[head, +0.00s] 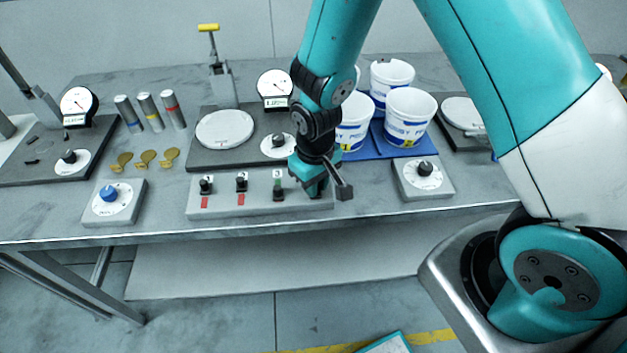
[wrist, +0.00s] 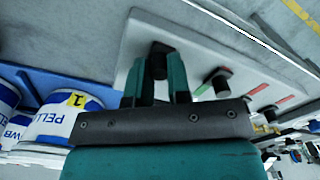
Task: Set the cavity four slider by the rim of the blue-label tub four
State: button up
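The grey slider panel (head: 232,208) lies near the front edge of the bench, with black knobs on its slots. The rightmost slider is hidden behind my gripper in the head view; its black knob (wrist: 159,62) shows between the fingers in the wrist view. My gripper (head: 316,188) is down at the panel's right end, and its teal fingers appear closed against both sides of that knob. White tubs with blue labels (head: 408,118) stand on a blue mat (head: 385,152) behind and right. One has a yellow tag reading 1 (wrist: 76,99); I cannot pick out a tub four.
A dial box (head: 423,178) stands right of the panel, and a blue-knob box (head: 113,202) stands left. Behind are a round plate (head: 225,129), a gauge (head: 274,88), brass tokens (head: 146,158) and metal cylinders (head: 150,112). Bare bench shows between the left box and panel.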

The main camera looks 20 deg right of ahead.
jog(key=o, duration=0.4)
jog(key=shift+s, duration=0.2)
jog(key=shift+o, duration=0.2)
notch_tip(320, 180, up, 17)
jog(key=b, duration=0.2)
jog(key=shift+r, duration=0.2)
jog(key=s+a+r+n+y, duration=0.2)
jog(key=s+r, duration=0.1)
jog(key=s, duration=0.5)
jog(key=s+a+r+n+y, duration=0.2)
jog(key=s+r, duration=0.2)
jog(key=s, duration=0.5)
